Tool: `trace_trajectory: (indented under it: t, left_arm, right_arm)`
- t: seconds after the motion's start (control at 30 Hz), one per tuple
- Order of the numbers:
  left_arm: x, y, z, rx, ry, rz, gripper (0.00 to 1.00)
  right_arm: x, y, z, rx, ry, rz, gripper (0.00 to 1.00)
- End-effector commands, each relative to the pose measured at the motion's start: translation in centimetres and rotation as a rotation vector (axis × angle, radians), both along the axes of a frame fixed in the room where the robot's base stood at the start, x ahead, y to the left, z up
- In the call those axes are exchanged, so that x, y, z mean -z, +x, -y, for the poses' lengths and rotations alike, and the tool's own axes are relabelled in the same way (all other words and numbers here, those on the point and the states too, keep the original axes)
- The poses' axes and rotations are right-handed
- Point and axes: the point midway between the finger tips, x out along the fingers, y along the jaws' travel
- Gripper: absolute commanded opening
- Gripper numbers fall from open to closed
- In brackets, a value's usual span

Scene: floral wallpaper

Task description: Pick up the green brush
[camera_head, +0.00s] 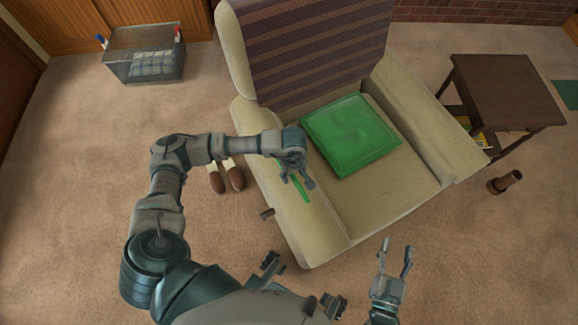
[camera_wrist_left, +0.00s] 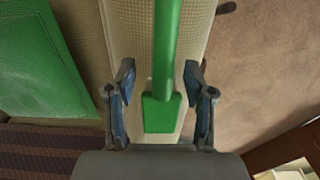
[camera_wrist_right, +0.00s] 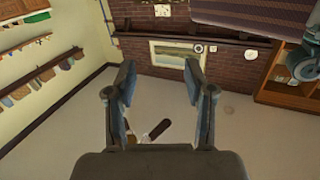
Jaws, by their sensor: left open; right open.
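The green brush (camera_head: 300,187) lies on the left armrest of the beige armchair (camera_head: 385,200). In the left wrist view the brush (camera_wrist_left: 162,105) runs lengthwise along the armrest, with its wider end between the fingers. My left gripper (camera_head: 298,184) is open above the armrest, with a finger on either side of the brush and a gap on both sides. The left gripper's own view shows its open fingers (camera_wrist_left: 160,95). My right gripper (camera_head: 397,245) is open and empty in front of the chair; its fingers (camera_wrist_right: 160,90) show apart in the right wrist view.
A green cushion (camera_head: 350,135) rests on the chair seat. Brown slippers (camera_head: 226,178) lie on the carpet left of the chair. A dark side table (camera_head: 505,90) and a brown cylinder (camera_head: 505,182) stand to the right. A clear bin (camera_head: 145,55) is at back left.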

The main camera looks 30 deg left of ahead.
Motion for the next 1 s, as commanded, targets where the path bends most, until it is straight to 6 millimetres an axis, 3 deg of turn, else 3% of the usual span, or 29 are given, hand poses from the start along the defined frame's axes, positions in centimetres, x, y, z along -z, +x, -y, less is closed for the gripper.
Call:
trace_trajectory:
  t: [0.17,0.4,0.77,1.0]
  left_arm:
    - [-0.1,0.0,-0.1,-0.001,0.000,0.001,0.53]
    - [-0.1,0.0,-0.1,-0.001,0.000,0.001,0.00]
    - [-0.3,0.1,0.0,-0.001,0.000,0.002,0.00]
    - [-2.5,0.1,-0.1,-0.001,-0.001,0.005,0.00]
  right_arm:
    - [-0.2,0.0,-0.1,0.000,0.001,0.003,0.54]
    - [0.0,0.2,-0.1,0.000,0.001,-0.001,0.54]
    - [0.0,0.2,-0.1,0.001,0.000,-0.003,0.54]
    - [1.2,-0.4,0.2,0.001,-0.030,-0.099,0.54]
